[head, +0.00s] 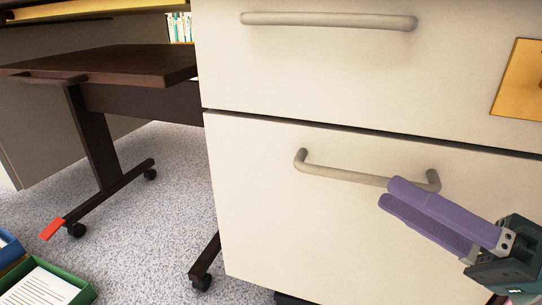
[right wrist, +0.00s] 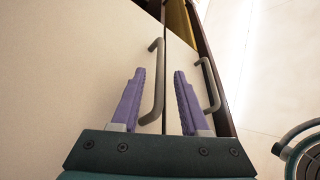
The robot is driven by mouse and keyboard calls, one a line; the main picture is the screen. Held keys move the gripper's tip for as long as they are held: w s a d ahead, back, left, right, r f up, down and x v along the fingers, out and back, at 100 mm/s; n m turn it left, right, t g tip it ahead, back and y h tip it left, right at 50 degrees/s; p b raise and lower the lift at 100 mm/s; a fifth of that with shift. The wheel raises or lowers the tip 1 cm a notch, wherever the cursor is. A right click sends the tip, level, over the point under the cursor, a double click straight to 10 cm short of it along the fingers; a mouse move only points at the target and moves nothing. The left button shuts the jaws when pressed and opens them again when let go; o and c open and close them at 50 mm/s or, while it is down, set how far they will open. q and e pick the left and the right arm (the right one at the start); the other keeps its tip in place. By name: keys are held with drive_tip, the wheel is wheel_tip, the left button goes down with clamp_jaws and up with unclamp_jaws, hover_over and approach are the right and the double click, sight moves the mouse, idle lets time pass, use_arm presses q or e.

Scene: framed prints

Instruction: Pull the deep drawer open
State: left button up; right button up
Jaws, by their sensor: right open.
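The deep drawer (head: 300,225) is the lower cream front of the cabinet, and it looks closed. Its grey bar handle (head: 340,174) runs across near the top edge. My right gripper (head: 390,192), with purple fingers, comes in from the right and is open. Its fingertips overlap the right part of the handle in the head view. In the right wrist view the deep drawer's handle (right wrist: 157,85) shows between the two open fingers (right wrist: 159,73), and contact cannot be told. My left gripper is not in view.
The upper drawer (head: 300,65) has its own handle (head: 328,20), and a yellow sheet (head: 518,80) is on its front. A dark wheeled table (head: 110,62) stands at left. A green tray (head: 78,296) with papers lies on the floor. Speckled floor (head: 165,190) is clear between them.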

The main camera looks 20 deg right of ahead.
sight(363, 178)
drive_tip(key=b+x, duration=0.1)
drive_tip(key=x, duration=0.3)
drive_tip(key=shift+w+a, duration=0.15)
drive_tip(key=shift+w, duration=0.1)
drive_tip(key=shift+w+a+r+b, duration=0.15)
drive_tip(key=shift+w+a+b, duration=0.15)
drive_tip(key=shift+w, duration=0.15)
drive_tip(key=shift+d, duration=0.1)
clamp_jaws()
idle(0.7)
